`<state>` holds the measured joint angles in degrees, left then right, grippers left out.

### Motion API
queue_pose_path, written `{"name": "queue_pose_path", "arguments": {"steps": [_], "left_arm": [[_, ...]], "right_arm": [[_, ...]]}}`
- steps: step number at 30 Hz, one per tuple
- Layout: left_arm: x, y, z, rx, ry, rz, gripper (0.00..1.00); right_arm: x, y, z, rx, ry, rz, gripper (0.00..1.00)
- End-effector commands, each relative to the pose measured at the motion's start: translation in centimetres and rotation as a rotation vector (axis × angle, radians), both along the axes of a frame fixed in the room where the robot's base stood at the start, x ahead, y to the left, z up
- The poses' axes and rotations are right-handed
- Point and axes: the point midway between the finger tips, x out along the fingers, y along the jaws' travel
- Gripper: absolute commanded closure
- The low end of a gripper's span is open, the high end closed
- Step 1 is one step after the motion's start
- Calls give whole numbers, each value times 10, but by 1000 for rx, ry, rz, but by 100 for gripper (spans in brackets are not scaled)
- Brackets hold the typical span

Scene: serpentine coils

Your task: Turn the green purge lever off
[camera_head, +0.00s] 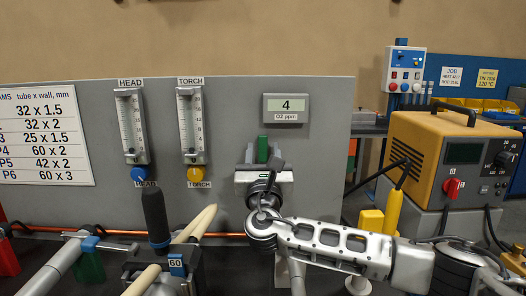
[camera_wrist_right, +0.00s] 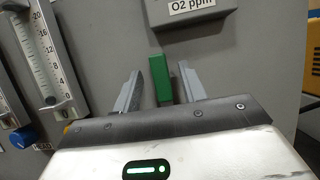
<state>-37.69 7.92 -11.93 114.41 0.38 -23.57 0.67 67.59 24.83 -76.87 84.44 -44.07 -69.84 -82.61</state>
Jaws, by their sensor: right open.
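The green purge lever (camera_head: 263,149) stands upright on the grey panel, below the O2 ppm display. In the right wrist view the lever (camera_wrist_right: 160,79) shows as a green bar between my two fingers. My right gripper (camera_head: 264,158) is open, with one finger on each side of the lever. Gaps show on both sides in the wrist view, the right one narrower; I cannot tell whether a finger touches it. My left gripper is not in view.
The O2 ppm display (camera_head: 285,109) reads 4, just above the lever. HEAD (camera_head: 131,125) and TORCH (camera_head: 192,125) flowmeters are to the left, with blue and yellow knobs. A black-handled tool (camera_head: 156,217) stands in front. A yellow power unit (camera_head: 446,157) is at right.

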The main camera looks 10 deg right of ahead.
Motion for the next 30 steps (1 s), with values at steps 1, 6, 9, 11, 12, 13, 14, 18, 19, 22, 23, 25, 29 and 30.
{"name": "queue_pose_path", "arguments": {"steps": [1, 6, 9, 11, 12, 13, 14, 18, 19, 22, 23, 25, 29, 30], "left_arm": [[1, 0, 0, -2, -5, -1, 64], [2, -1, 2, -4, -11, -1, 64], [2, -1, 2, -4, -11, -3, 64], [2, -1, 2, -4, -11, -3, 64], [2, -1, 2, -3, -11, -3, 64], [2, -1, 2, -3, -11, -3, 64], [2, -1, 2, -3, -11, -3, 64], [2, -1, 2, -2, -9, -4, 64], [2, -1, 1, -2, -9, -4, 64], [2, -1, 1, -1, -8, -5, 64], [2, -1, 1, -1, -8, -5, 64], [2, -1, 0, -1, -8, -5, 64], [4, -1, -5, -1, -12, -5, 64], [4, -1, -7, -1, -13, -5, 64]], "right_arm": [[6, 0, 2, -1, -1, 1, 58], [15, -3, 6, 0, 0, 1, 58], [17, -3, 7, 1, 0, 1, 58], [17, -3, 7, 1, 1, 1, 58], [17, -3, 7, 1, 1, 1, 58], [16, -3, 7, 1, 1, 1, 58], [16, -3, 7, 1, 1, 1, 58], [16, -3, 7, 0, 0, 1, 89], [16, -3, 7, 0, 0, 1, 97], [16, -3, 7, 0, 0, 1, 100], [16, -3, 7, 0, 1, 1, 100], [17, -4, 6, 3, 0, -1, 100], [22, -15, 4, 22, -3, -17, 100], [25, -21, 3, 32, -6, -24, 100]]}}
